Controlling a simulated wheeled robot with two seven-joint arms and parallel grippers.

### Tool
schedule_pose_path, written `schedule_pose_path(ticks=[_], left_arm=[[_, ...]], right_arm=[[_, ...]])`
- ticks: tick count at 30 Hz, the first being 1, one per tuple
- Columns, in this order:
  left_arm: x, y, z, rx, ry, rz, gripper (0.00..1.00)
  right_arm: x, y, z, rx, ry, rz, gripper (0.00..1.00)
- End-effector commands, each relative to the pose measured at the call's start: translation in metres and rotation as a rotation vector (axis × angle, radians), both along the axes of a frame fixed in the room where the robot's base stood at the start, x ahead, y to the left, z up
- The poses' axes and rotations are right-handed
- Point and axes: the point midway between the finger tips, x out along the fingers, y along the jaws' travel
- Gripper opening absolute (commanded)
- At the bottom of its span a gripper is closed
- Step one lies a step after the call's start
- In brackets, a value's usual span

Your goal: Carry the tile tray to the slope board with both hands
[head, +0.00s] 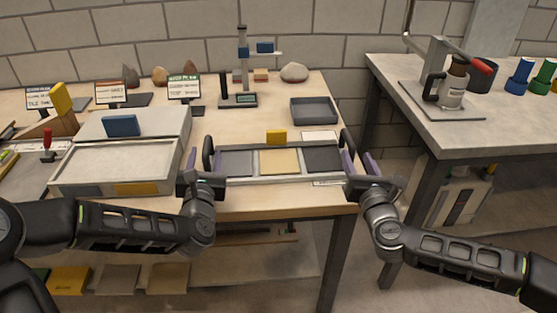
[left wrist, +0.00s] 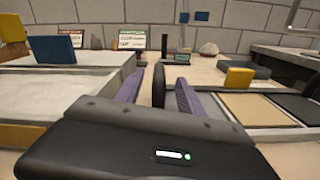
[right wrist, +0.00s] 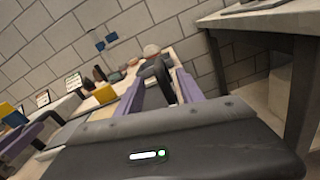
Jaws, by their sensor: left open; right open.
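The tile tray (head: 285,177) lies flat on the wooden table, holding a grey, a tan and a dark tile. It has an upright black handle at each end. My left gripper (head: 204,162) is open at the left handle (head: 208,150); in the left wrist view that handle (left wrist: 158,84) stands between the purple fingers. My right gripper (head: 359,163) is open at the right handle (head: 346,141); in the right wrist view that handle (right wrist: 163,80) shows between the fingers. A pale shallow bed (head: 115,165) and a grey raised board (head: 160,120) stand at left; I cannot tell which is the slope board.
A yellow block (head: 276,138) is at the tray's back edge. A blue block (head: 121,126) sits on the raised board. A dark empty tray (head: 314,111) and a gauge stand (head: 242,80) are behind. A separate grey bench (head: 450,130) stands at right, past a gap.

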Motion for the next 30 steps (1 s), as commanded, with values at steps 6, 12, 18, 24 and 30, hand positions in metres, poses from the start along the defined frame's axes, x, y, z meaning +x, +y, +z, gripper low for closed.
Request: schedule_pose_path(ticks=[6,12,18,24,30], left_arm=[[0.030,0.004,0.000,-0.001,0.000,0.002,0.46],[0.055,0.006,0.000,0.000,-0.001,0.001,0.46],[0.065,0.008,0.000,0.001,0.000,0.000,0.46],[0.065,0.008,0.000,0.001,0.000,0.000,0.46],[0.065,0.008,0.000,0.001,0.000,0.001,0.32]], right_arm=[[0.030,0.004,0.001,0.000,-0.001,0.001,0.45],[0.055,0.007,0.000,0.000,0.000,0.001,0.45],[0.065,0.008,0.000,0.000,0.000,0.000,0.45],[0.065,0.008,0.000,0.000,0.000,0.000,0.45],[0.065,0.008,0.000,0.000,0.000,0.000,0.31]])
